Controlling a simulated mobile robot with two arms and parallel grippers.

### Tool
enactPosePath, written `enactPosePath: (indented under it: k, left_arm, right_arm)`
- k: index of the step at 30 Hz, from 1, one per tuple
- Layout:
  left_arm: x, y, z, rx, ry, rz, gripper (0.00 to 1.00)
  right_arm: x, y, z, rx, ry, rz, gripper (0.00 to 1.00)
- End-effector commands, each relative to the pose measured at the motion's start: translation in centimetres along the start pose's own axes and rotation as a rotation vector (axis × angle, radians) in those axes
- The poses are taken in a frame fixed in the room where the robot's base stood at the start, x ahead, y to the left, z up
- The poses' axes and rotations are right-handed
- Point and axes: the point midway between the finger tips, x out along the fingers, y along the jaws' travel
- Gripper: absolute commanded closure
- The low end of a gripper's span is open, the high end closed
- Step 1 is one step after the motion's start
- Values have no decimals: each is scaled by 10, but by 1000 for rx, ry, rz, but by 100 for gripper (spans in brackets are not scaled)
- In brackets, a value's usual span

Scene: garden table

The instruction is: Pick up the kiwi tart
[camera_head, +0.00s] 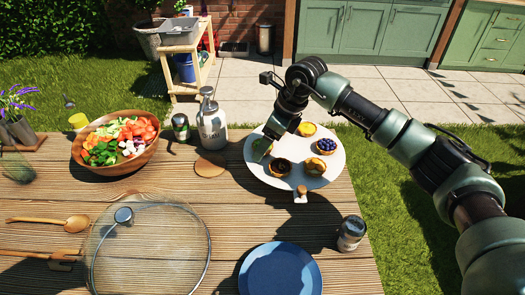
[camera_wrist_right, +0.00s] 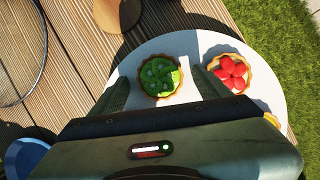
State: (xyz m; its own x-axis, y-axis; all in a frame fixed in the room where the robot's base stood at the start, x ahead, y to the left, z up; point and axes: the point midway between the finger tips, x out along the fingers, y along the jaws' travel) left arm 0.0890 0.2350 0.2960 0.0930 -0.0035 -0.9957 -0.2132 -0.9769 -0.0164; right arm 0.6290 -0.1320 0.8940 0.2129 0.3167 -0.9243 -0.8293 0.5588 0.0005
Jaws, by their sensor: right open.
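The kiwi tart (camera_wrist_right: 160,76) has a green top and a pale crust. It lies on a round white board (camera_head: 250,160), and its green top also shows beside the gripper in the head view (camera_head: 262,147). My right gripper (camera_wrist_right: 163,86) is open in the right wrist view, with one finger on each side of the kiwi tart. The fingers appear apart from the tart, and their height above the board is unclear. In the head view the right gripper (camera_head: 268,143) reaches down over the board's left part and partly hides the tart. My left gripper is not seen.
A red-fruit tart (camera_wrist_right: 228,72) lies close beside the right finger. A blueberry tart (camera_head: 326,146), a yellow tart (camera_head: 307,129) and a dark tart (camera_head: 280,168) share the board.

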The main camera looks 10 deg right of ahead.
Motion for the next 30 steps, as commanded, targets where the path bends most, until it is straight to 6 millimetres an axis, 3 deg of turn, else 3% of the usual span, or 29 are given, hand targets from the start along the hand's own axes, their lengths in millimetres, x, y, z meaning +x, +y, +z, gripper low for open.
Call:
enactPosePath:
  k: [3,6,13,23,30]
  left_arm:
    - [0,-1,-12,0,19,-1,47]
    - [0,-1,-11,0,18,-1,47]
    - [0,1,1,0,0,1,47]
    - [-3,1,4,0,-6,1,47]
    - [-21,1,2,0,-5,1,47]
  right_arm:
    - [1,0,0,0,-1,-1,23]
    - [1,0,0,0,-1,-1,23]
    - [0,0,0,0,-1,-1,87]
    - [-4,0,2,0,-2,-1,88]
    - [-32,-1,14,0,-3,-2,88]
